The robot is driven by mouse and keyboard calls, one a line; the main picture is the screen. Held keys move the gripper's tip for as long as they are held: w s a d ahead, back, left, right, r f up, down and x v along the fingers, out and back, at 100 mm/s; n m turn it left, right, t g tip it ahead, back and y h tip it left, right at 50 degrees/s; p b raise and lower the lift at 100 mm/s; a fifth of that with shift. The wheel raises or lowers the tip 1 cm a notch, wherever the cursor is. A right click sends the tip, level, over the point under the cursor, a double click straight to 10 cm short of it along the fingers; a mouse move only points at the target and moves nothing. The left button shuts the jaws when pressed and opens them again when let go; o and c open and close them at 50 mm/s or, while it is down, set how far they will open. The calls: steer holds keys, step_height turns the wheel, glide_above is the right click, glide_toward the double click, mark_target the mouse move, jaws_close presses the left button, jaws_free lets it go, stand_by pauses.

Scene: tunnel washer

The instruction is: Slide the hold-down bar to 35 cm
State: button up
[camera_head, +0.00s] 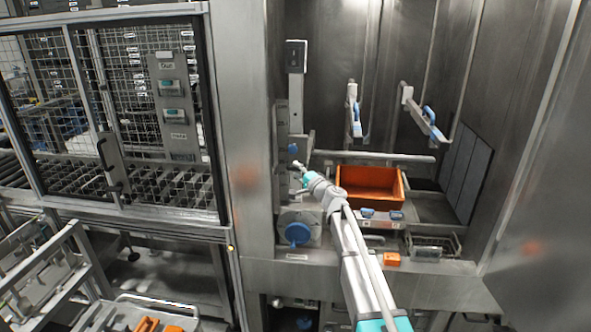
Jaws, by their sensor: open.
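A grey horizontal bar (385,157), which looks like the hold-down bar, spans behind and above an orange crate (370,182) in the steel bay. Its left end is close to an upright rail (296,100). A small blue knob (292,148) sits at the rail's lower part. My gripper (299,168) is just below and right of this knob, left of the crate. It is small in view; it is open and nothing shows between its fingers. I cannot tell whether it touches the knob. No scale reading is legible.
A large blue knob (297,233) is on a plate below my gripper. Two blue-handled arms (354,110) (425,118) stand out at the back wall. A wire basket (433,247) and small orange block (392,259) are at front right. A mesh guard door (110,110) is left.

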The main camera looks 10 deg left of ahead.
steer(key=shift+w+a, duration=0.4)
jaws_close()
